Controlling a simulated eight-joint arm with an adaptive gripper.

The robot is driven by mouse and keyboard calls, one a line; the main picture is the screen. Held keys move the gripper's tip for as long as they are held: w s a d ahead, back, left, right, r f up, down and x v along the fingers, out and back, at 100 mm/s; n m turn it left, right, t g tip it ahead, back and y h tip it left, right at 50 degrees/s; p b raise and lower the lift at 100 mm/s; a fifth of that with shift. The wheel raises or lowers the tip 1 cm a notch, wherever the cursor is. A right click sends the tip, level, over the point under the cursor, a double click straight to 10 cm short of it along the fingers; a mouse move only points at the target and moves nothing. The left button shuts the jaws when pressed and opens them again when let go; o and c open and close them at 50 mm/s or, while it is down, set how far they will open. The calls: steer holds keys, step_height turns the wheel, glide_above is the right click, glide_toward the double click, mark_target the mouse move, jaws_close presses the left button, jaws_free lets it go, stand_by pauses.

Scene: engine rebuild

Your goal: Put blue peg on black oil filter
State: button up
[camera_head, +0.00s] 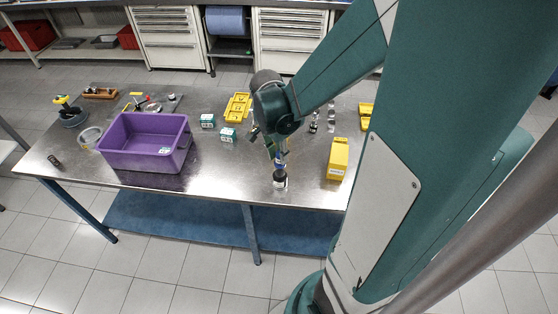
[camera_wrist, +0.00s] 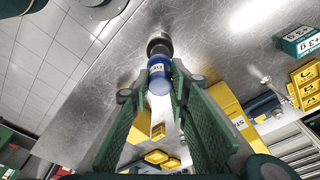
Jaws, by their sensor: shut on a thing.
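My gripper (camera_head: 275,151) is low over the front of the metal table, with its fingers pointing down. In the wrist view, the green fingers of my gripper (camera_wrist: 159,86) close on both sides of the blue peg (camera_wrist: 158,70), which carries a white label. The peg (camera_head: 280,160) also shows under the fingers in the head view. The black oil filter (camera_head: 280,181), dark with a white label band, stands at the front edge directly below the peg. Its dark end (camera_wrist: 159,42) shows just beyond the peg in the wrist view. I cannot tell whether peg and filter touch.
A yellow box (camera_head: 338,160) stands close to the right of the filter. A purple bin (camera_head: 140,155) is at the left. Two small green-white boxes (camera_head: 228,135) and a yellow tray (camera_head: 238,106) lie behind. The table between bin and filter is clear.

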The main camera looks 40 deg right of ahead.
mark_target(276, 165)
steer(key=shift+f, duration=0.15)
steer(key=shift+f, duration=1.95)
steer(key=shift+f+b, duration=0.2)
steer(key=shift+b, duration=0.1)
steer(key=o, duration=1.1)
steer(key=shift+c, duration=0.2)
steer(key=shift+r+p, duration=0.3)
step_height(276, 165, up, 12)
steer(key=a, duration=0.1)
steer(key=shift+a+f, duration=0.15)
steer(key=shift+a, duration=0.25)
steer(key=shift+a, duration=0.1)
